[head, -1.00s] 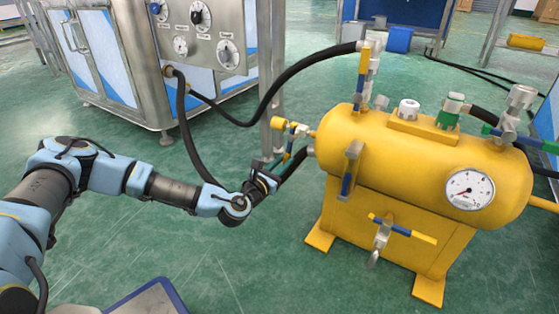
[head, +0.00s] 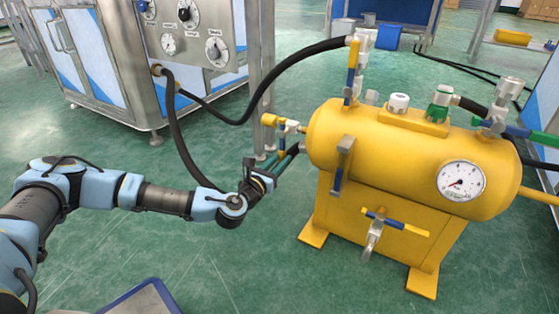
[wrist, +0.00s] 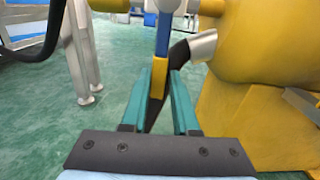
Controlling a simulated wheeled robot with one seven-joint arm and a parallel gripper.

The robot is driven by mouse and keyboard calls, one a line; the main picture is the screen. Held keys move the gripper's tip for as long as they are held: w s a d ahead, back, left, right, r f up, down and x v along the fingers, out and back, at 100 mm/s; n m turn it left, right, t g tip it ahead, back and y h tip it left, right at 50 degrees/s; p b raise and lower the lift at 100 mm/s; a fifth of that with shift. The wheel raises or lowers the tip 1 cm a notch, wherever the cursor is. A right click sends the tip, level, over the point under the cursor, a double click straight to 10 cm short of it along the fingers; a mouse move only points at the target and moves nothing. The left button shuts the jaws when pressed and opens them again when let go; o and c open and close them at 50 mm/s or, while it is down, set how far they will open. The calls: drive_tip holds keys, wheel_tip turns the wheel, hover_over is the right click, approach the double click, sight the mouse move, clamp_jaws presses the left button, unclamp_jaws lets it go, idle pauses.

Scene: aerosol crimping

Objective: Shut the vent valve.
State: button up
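The yellow tank (head: 400,150) carries several lever valves, and no label shows which one is the vent valve. The valve on its left end has a blue and yellow lever (head: 282,143) that hangs down. My gripper (head: 284,157) is at this lever, below the valve body. In the wrist view the lever's yellow end (wrist: 158,78) hangs between the teal fingers of my gripper (wrist: 160,72). A narrow gap shows on each side of it, so the fingers look open around it. Whether either finger touches the lever is hard to tell.
A yellow and blue lever (head: 351,72) stands upright on the tank's top left. Another lever (head: 395,222) lies sideways under the gauge (head: 461,181). A black hose (head: 285,75) runs from the control cabinet (head: 195,60) to the tank. A steel post (head: 261,60) stands behind my gripper.

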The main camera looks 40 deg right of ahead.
drive_tip(key=o, duration=0.3)
drive_tip(key=p+v, duration=0.3)
drive_tip(key=v, duration=0.7)
drive_tip(key=shift+a+p, duration=0.3)
drive_tip(key=shift+a, duration=0.1)
